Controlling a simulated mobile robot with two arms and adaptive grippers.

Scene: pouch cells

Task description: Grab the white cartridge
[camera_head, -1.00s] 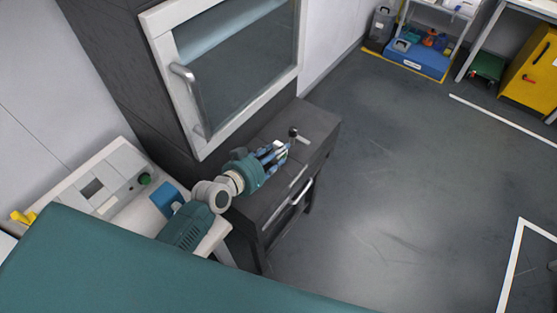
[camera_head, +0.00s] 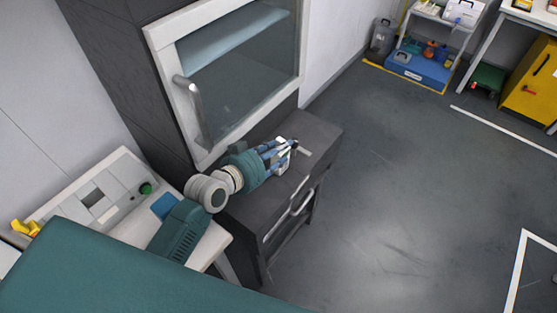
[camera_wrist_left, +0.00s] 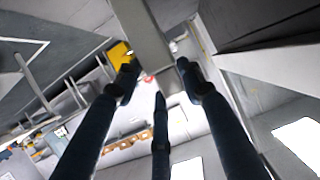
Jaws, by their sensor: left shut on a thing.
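My left gripper (camera_head: 284,150) is over the top of the dark low cabinet, its blue-grey fingers closed around a small white piece, the white cartridge (camera_head: 283,163). The fingers hide most of it. In the left wrist view the dark fingers of the left gripper (camera_wrist_left: 158,78) close on a pale grey slab (camera_wrist_left: 146,38), which looks like the same cartridge from behind. Whether it still touches the cabinet top is hard to tell. My right gripper is out of view.
The dark cabinet (camera_head: 318,134) has a light handle on its front. A tall unit with a white-framed glass door (camera_head: 190,100) stands close behind my left arm. A pale console (camera_head: 120,185) with a green button is at left. Open floor (camera_head: 400,190) lies to the right.

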